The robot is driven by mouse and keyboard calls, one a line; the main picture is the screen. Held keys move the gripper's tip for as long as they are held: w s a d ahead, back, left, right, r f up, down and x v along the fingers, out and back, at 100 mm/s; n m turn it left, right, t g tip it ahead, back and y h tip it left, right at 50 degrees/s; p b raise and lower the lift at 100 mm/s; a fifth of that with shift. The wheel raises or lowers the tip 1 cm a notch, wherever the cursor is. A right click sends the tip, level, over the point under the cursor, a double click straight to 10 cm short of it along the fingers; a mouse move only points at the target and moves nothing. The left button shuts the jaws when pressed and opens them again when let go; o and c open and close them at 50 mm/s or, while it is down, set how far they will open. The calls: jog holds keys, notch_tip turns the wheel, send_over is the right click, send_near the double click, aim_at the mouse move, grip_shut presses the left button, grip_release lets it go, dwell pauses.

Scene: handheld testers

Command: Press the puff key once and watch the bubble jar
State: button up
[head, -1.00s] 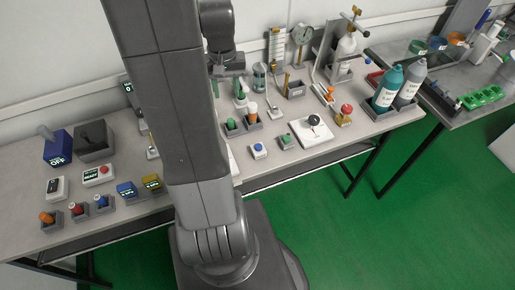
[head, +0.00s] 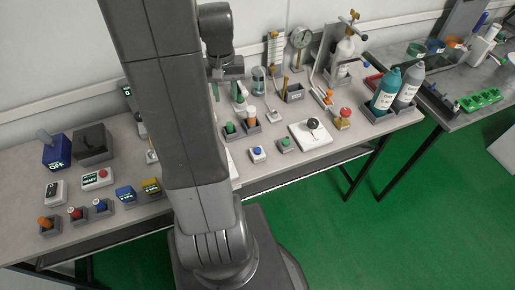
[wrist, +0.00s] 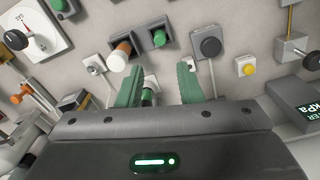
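My gripper (wrist: 162,78) is open, its two green fingers apart above the bench. It also shows in the head view (head: 239,92), in front of a clear cylindrical jar (head: 259,81) that may be the bubble jar. Liquid or bubbles in it are too small to make out. A small, partly covered fixture (wrist: 150,86) lies between the fingers in the wrist view. No label reads as puff, so I cannot tell which key it is. Candidates are the blue button (head: 257,153), the green button (head: 285,144), the black round button (wrist: 209,46) and the yellow button (wrist: 246,67).
An orange-and-white handle (wrist: 121,52) and a green handle (wrist: 158,38) stand in holders close to the fingers. A dial box (head: 312,131) and two bottles (head: 386,91) are to the right. My arm hides the middle of the bench in the head view.

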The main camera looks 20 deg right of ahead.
grip_shut()
dwell(1.5)
